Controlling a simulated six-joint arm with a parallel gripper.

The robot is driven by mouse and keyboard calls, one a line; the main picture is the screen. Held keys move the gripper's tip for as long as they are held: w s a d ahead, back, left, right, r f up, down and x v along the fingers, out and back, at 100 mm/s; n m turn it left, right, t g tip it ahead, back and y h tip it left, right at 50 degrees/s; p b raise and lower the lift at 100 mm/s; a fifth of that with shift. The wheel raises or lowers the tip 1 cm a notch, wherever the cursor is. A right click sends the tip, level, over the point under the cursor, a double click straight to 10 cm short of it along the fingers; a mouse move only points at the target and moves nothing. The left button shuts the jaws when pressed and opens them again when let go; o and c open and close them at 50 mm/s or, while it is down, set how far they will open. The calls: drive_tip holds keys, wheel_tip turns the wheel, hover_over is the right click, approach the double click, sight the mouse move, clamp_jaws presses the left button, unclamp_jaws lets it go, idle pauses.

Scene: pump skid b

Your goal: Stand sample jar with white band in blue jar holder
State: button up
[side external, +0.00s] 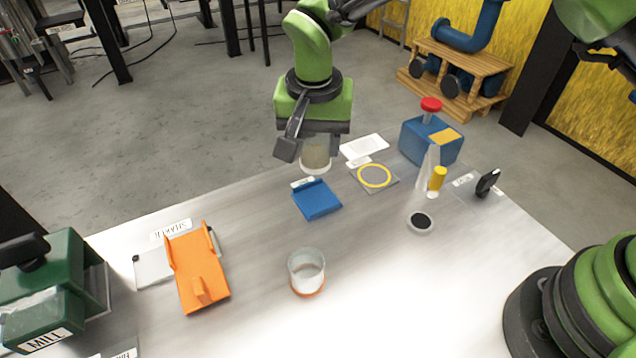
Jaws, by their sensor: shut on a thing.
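My gripper (313,143) is shut on a clear sample jar with a white band (316,168) near its base and tan contents. It holds the jar upright, and in the picture the jar is just above and behind the blue jar holder (318,203). The jar appears raised off the table; its exact height is hard to tell. The blue jar holder is a flat blue piece on the table with a small white label at its back edge. No jar stands on it. Part of the held jar's upper end is hidden by the gripper.
A second jar with an orange band (306,274) stands at the front middle. An orange holder (198,268) and a green mill (45,290) are at left. A yellow-ringed plate (376,176), a blue box with red knob (432,141), a yellow-topped item (437,179) and a black-topped round dish (420,222) are at right.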

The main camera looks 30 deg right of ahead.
sight(315, 171)
wheel_tip(315, 171, down, 8)
drive_tip(key=shift+r, duration=0.2)
drive_tip(key=shift+f, duration=0.15)
drive_tip(key=o, duration=1)
drive_tip(key=r, duration=0.8)
drive_tip(key=s+r, duration=0.1)
drive_tip(key=r, duration=0.3)
drive_tip(key=shift+s+a+r, duration=0.1)
drive_tip(key=shift+a+r, duration=0.05)
drive_tip(key=shift+a, duration=0.2)
